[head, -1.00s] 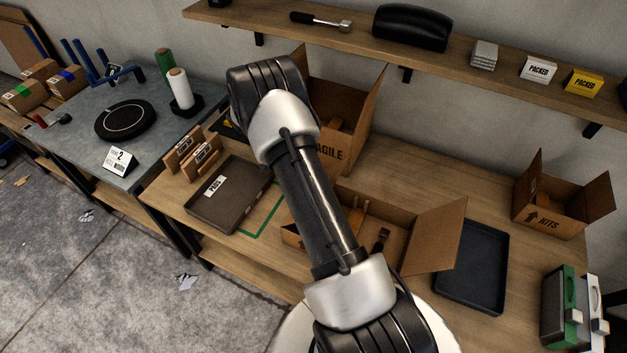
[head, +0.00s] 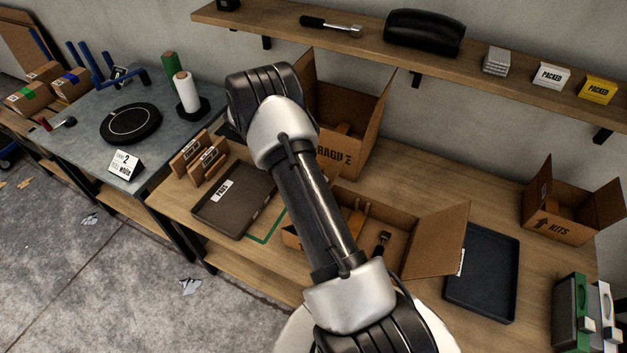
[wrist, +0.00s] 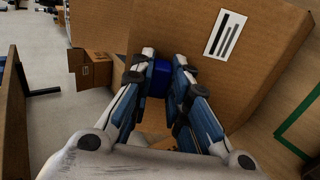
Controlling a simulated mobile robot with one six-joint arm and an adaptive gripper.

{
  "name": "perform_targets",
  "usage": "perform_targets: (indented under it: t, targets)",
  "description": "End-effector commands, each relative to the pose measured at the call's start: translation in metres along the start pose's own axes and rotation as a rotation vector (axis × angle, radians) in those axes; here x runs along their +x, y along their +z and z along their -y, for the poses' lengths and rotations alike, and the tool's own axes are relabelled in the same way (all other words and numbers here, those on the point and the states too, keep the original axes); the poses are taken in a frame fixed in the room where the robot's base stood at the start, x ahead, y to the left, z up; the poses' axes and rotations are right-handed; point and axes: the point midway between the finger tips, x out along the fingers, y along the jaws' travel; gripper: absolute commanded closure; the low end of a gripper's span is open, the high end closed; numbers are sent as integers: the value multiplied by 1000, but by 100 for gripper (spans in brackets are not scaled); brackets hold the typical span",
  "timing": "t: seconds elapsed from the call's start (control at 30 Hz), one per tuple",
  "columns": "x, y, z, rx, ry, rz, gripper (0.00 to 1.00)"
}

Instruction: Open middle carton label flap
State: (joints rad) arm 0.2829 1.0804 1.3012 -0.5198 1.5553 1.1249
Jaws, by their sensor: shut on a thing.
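In the wrist view my gripper (wrist: 164,60) is shut on a small blue piece (wrist: 158,82) at a large brown cardboard panel (wrist: 180,32). The panel bears a white label with black bars (wrist: 225,33). I cannot tell how the blue piece joins the panel. In the head view an open carton (head: 388,245) stands mid-table, with a raised flap (head: 440,238) on its right and tools inside. My arm crosses in front of this carton and hides its left part. My gripper is not visible in the head view.
Behind stands a FRAGILE carton (head: 345,125); a KITS carton (head: 560,215) is at the right. A dark tray (head: 482,272) lies right of the middle carton, and a brown tray (head: 235,200) left of it. A shelf (head: 370,42) runs above.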

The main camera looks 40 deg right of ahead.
Motion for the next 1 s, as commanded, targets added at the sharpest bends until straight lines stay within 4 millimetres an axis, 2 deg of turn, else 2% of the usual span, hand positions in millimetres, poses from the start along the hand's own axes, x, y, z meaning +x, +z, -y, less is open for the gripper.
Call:
perform_targets:
  t: [0.6, 0.63, 0.9, 1.0]
  targets:
    - [0, 0, -1, 0, 1, 0, 100]
    - [0, 0, -1, 0, 1, 0, 82]
    - [0, 0, -1, 0, 1, 0, 64]
    - [0, 0, 0, 0, 1, 0, 63]
